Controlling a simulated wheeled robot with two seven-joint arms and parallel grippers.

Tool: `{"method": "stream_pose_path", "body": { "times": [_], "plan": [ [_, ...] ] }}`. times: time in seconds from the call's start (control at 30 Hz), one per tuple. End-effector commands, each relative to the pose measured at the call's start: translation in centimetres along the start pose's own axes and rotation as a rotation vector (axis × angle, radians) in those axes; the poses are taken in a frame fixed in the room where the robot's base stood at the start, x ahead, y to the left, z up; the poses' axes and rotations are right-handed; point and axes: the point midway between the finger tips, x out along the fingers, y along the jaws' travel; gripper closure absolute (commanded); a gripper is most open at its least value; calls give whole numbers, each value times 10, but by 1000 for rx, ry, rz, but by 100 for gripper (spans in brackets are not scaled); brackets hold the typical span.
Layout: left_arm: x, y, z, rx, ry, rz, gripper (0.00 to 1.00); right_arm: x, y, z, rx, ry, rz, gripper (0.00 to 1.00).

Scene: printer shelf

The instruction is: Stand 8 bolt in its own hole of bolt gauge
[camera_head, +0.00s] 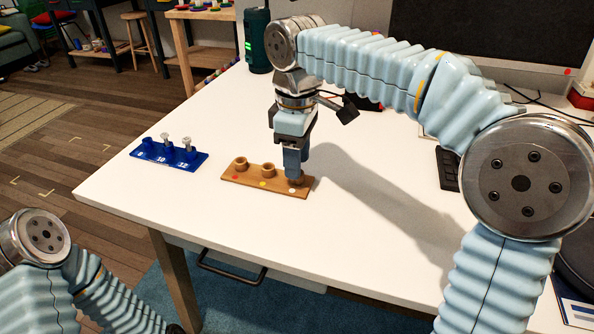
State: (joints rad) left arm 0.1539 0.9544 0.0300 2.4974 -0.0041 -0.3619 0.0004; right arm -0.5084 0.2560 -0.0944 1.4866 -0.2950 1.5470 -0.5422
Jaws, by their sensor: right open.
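The blue bolt gauge (169,158) lies on the white table at the left, marked 8, 10 and 12. Light grey bolts stand upright at its 10 and 12 places. At its 8 place a blue collar shows with no bolt seen in it. To its right lies a wooden block (245,178) with three round collars and red, yellow and white dots. My right gripper (296,174) points down at the block's right collar, open, its fingers covering most of it. I cannot make out the 8 bolt; the fingers may hide it. My left arm shows at bottom left, without its gripper.
The white table (230,240) is clear in front of both blocks. A dark green cylinder (258,42) stands at the back edge, and a black keyboard (447,168) lies at the right. A drawer handle (232,270) sits below the front edge.

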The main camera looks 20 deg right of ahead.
Motion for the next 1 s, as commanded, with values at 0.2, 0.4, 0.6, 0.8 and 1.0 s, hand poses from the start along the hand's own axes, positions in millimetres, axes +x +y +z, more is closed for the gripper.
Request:
{"method": "stream_pose_path", "body": {
  "times": [0.2,0.4,0.6,0.8,1.0],
  "plan": [
    [0,0,0,0,0,0,57,-1,0,0,0,0,0,67],
    [0,0,0,0,0,0,57,-1,0,0,0,0,0,98],
    [0,0,0,0,0,0,57,-1,0,0,0,0,0,100],
    [-1,0,0,0,0,0,57,-5,0,0,0,1,1,100],
    [-7,3,0,1,0,1,57,-40,-3,-1,-2,4,3,100]
  ]
}}
